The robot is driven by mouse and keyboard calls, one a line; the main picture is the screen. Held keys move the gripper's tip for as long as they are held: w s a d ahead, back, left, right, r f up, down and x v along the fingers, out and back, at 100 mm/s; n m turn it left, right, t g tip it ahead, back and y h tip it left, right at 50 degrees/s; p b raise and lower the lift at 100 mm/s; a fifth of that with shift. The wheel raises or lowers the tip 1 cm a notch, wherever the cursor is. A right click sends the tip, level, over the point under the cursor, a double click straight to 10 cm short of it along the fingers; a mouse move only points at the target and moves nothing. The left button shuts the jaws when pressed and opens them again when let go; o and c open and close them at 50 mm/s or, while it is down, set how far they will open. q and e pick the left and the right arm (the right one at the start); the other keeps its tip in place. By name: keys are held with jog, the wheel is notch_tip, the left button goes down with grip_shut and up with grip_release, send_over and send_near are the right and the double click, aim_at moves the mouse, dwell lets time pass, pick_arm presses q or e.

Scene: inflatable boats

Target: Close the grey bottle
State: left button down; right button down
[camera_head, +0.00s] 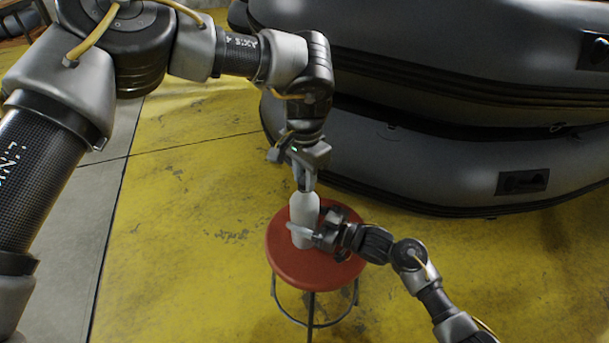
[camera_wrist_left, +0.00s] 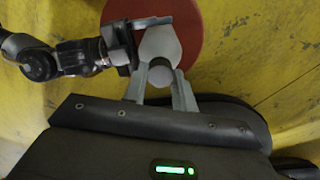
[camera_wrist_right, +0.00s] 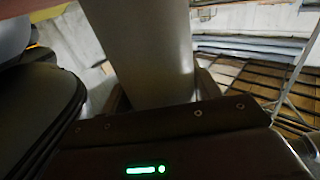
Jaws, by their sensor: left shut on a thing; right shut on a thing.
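The grey bottle (camera_head: 304,213) stands upright on the round red stool (camera_head: 290,262). My right gripper (camera_head: 312,232) comes in from the right and is shut on the bottle's body. In the right wrist view the bottle (camera_wrist_right: 143,50) fills the space between the fingers (camera_wrist_right: 155,92). My left gripper (camera_head: 306,182) points down from above and is shut at the bottle's top. In the left wrist view its fingers (camera_wrist_left: 161,88) are on both sides of a small round pale cap (camera_wrist_left: 161,76), above the bottle's shoulders (camera_wrist_left: 160,44). Whether the cap touches the neck cannot be told.
Large grey inflatable boats (camera_head: 430,150) are stacked behind and to the right of the stool. The yellow floor (camera_head: 180,230) around the stool is clear on the left and in front.

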pick_arm(q)
jog(key=m, duration=0.5)
jog(key=shift+m, duration=0.3)
jog(key=m, duration=0.4)
jog(key=shift+m, duration=0.3)
jog(key=m, duration=0.4)
jog(key=shift+m, duration=0.3)
jog(key=m, duration=1.4)
jog(key=shift+m, duration=0.4)
jog(key=m, duration=0.4)
jog(key=shift+m, duration=0.4)
jog(key=m, duration=0.3)
jog(key=shift+f, duration=0.1)
jog(key=c, duration=1.1)
grip_release()
